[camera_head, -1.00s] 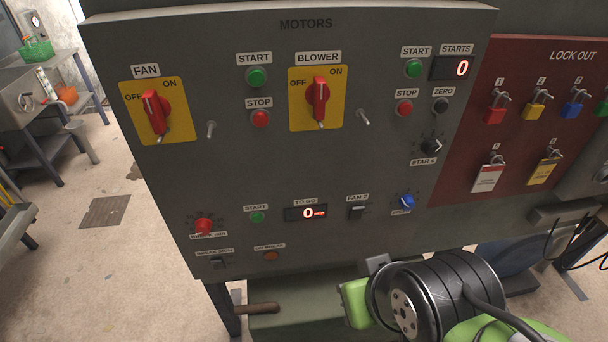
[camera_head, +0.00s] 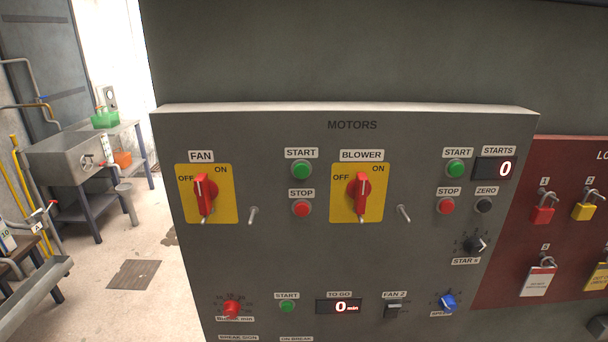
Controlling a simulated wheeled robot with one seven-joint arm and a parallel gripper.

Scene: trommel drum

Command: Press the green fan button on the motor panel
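The grey motor panel (camera_head: 330,250) fills the middle of the view, headed MOTORS. The fan section at its upper left has a red rotary switch (camera_head: 204,194) on a yellow plate, between OFF and ON. To its right are a green START button (camera_head: 301,169) and a red STOP button (camera_head: 302,208) below it. The blower section has its own red switch (camera_head: 361,191) and a green START button (camera_head: 456,168). Another small green START button (camera_head: 287,306) sits in the lower row. My gripper is not in view.
A red lock-out board (camera_head: 510,250) with padlocks adjoins the panel's right side. Small metal levers (camera_head: 253,215) stick out beside the rotary switches. A sink bench (camera_head: 80,155) stands at the left, with open floor (camera_head: 165,285) before it.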

